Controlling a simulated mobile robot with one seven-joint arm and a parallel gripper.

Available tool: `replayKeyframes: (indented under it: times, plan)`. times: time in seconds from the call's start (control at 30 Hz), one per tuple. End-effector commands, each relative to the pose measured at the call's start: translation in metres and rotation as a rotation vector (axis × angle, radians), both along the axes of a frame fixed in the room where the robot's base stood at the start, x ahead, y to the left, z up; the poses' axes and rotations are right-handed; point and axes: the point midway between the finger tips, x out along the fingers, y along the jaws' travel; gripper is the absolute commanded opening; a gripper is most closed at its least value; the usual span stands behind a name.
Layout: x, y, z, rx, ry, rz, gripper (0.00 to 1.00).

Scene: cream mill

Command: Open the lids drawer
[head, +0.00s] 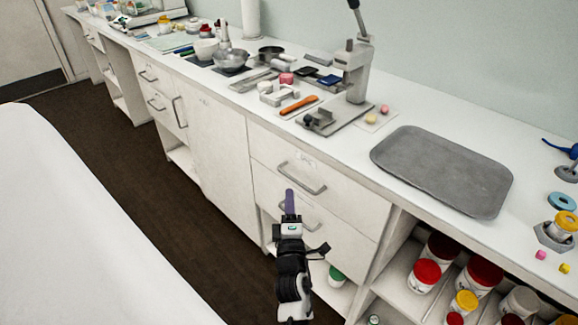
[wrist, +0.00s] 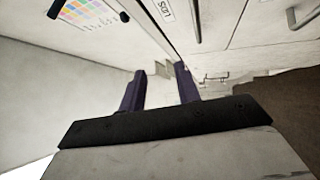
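The lids drawer (head: 330,190) is the upper of two white drawers under the counter, with a grey bar handle (head: 302,178). Its front looks flush and shut. In the wrist view a label (wrist: 164,10) reads LIDS upside down, beside a bar handle (wrist: 196,22). My gripper (head: 290,200) stands in front of the drawers, its purple fingers overlapping the lower drawer's handle area in the head view. In the wrist view my gripper (wrist: 160,88) is open, with its fingers apart and nothing between them. No contact with a handle shows.
The lower drawer (head: 338,235) has its own handle (head: 298,217). An open shelf with red-lided jars (head: 425,274) is at the right. A grey tray (head: 440,170) and a press (head: 352,75) stand on the counter. A white surface (head: 70,230) fills the lower left; dark floor lies between.

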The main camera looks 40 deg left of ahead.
Motion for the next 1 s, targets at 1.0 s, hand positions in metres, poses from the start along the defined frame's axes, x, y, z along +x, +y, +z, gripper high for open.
replayKeyframes:
  times: [1.0]
  plan:
    - [0.098, 0.062, -0.041, -0.211, -0.023, -0.070, 0.32]
